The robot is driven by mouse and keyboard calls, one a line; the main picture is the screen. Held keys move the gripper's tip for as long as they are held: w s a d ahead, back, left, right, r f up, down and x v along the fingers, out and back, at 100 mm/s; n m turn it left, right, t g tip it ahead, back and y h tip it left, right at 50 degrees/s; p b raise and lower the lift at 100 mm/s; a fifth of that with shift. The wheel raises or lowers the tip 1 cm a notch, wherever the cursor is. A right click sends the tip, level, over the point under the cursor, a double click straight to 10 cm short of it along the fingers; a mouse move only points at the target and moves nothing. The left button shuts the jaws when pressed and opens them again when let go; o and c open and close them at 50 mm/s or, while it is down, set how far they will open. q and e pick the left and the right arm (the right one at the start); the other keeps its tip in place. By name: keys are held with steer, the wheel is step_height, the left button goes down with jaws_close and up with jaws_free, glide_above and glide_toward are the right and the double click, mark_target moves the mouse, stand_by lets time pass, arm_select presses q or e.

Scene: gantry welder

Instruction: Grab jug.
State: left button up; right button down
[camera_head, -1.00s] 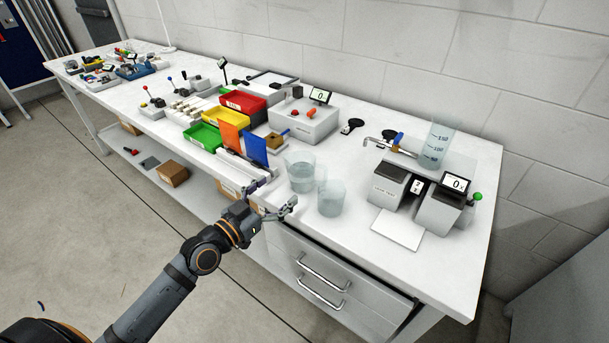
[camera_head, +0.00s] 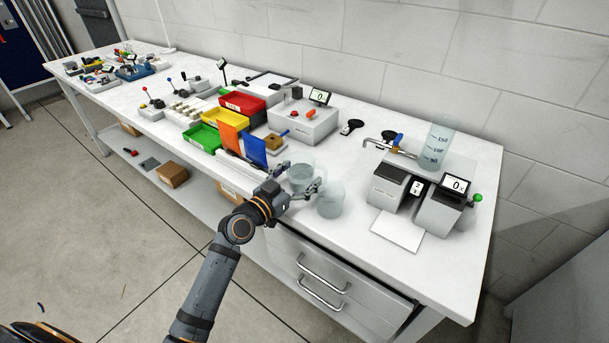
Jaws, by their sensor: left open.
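A clear jug with water in it (camera_head: 301,174) stands upright near the front edge of the white bench. A second clear vessel (camera_head: 330,201) stands just right of it, closer to the edge. My left gripper (camera_head: 299,178) is open at the water-filled jug, with one finger on its left side and the other at its lower right, between the two vessels. I cannot tell whether the fingers touch the jug. My right gripper is not in view.
A tall graduated cylinder (camera_head: 438,143) stands behind two grey devices (camera_head: 438,209) on the right. Red (camera_head: 243,102), yellow and green bins stand left of the jug, beside orange and blue panels. Drawers (camera_head: 325,275) sit below the front edge.

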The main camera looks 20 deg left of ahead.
arm_select(q)
steer(key=c, duration=1.4)
steer(key=shift+c, duration=0.2)
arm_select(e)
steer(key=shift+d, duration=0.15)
arm_select(q)
steer(key=shift+r, duration=0.2)
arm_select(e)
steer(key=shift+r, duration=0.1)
